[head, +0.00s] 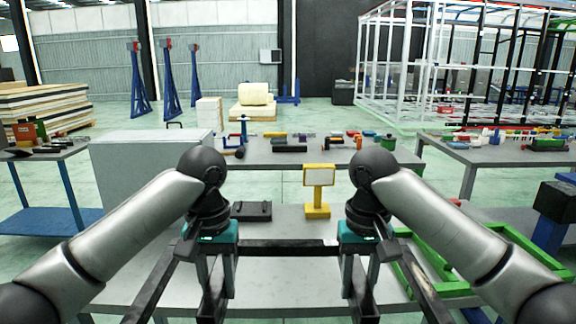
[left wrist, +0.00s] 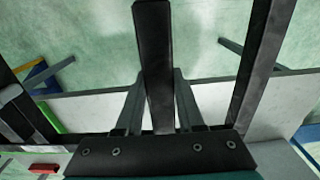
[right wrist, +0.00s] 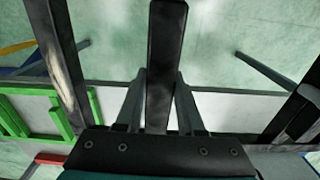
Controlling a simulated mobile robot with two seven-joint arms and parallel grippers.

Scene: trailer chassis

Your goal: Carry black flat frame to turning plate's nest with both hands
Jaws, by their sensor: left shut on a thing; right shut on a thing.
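The black flat frame (head: 290,247) is held roughly level in front of me, over the front edge of the grey table. Its long bars run toward me, with a crossbar at the far side. My left gripper (head: 215,278) is shut on one inner bar, which shows between its fingers in the left wrist view (left wrist: 156,65). My right gripper (head: 360,278) is shut on the other inner bar, seen in the right wrist view (right wrist: 162,60). The frame's near end is cut off. I cannot make out the turning plate's nest.
A yellow stand (head: 317,205) and a black case (head: 251,211) are on the table beyond the frame. A green frame (head: 480,255) lies to the right. A grey cabinet (head: 140,175) stands left. Tool-covered tables (head: 310,158) are behind.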

